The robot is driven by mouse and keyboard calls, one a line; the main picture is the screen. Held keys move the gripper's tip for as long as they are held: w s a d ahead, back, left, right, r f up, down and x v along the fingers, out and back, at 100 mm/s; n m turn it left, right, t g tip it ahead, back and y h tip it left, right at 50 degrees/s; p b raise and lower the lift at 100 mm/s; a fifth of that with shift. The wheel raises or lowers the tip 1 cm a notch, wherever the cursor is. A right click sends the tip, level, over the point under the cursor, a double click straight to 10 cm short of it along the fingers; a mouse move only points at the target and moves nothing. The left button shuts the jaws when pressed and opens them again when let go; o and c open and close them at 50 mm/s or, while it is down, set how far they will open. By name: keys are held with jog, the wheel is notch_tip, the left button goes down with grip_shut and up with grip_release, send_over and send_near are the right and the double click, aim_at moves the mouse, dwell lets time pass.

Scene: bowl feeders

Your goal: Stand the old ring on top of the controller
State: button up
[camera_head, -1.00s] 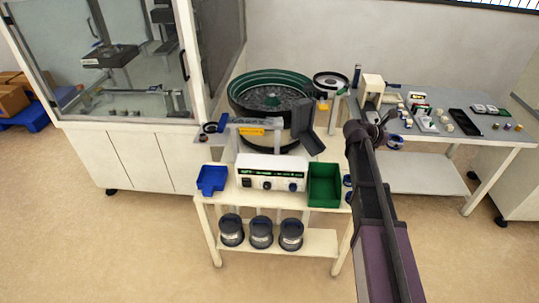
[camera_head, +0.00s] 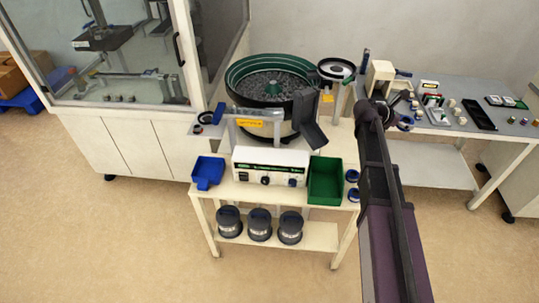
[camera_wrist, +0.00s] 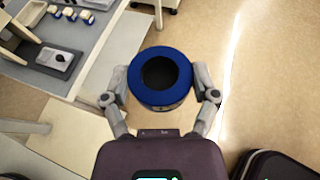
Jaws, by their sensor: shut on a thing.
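My gripper (camera_wrist: 161,88) is shut on a ring (camera_wrist: 160,62) with a blue top face and a greyish side; one finger presses on each side. The ring's open hole faces the wrist camera. In the head view my gripper (camera_head: 398,111) is to the right of the controller, near the right-hand bench, partly hidden by my arm. I cannot tell the ring's age from its look.
A green bin (camera_head: 325,182) stands right of the controller, with two blue-rimmed rings (camera_head: 352,185) beside it. A blue tray (camera_head: 208,172) is at its left. The vibratory bowl (camera_head: 268,82) and its chute rise behind.

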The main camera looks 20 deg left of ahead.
jog(key=shift+a, duration=0.25)
jog(key=shift+s+a+f, duration=0.15)
jog(key=shift+a+f, duration=0.05)
jog(key=shift+a, duration=0.35)
jog(key=s+a+f+n+t+y+b, duration=0.1)
jog(key=s+a+f+b, duration=0.15)
jog(key=a, duration=0.45)
jog(key=s+a+f+n+t+y+b, duration=0.1)
jog(key=s+a+f+b, duration=0.1)
jog(key=s+a, duration=0.35)
jog(key=s+a+f+n+t+b, duration=0.1)
jog(key=s+a+f+b, duration=0.1)
jog(key=a, duration=0.7)
jog(key=s+a+f+n+t+y+b, duration=0.1)
jog(key=s+a+f+b, duration=0.2)
jog(key=s+a, duration=0.5)
jog(key=s+a+f+n+t+y+b, duration=0.1)
jog(key=s+a+f+n+y+b, duration=0.1)
jog(key=s+a, duration=0.7)
jog(key=shift+s+a+f+y+b, duration=0.15)
jog(key=shift+a+f+y+b, duration=0.15)
jog(key=shift+a+f+b, duration=0.3)
jog(key=shift+d+r, duration=0.1)
jog(key=shift+r, duration=0.05)
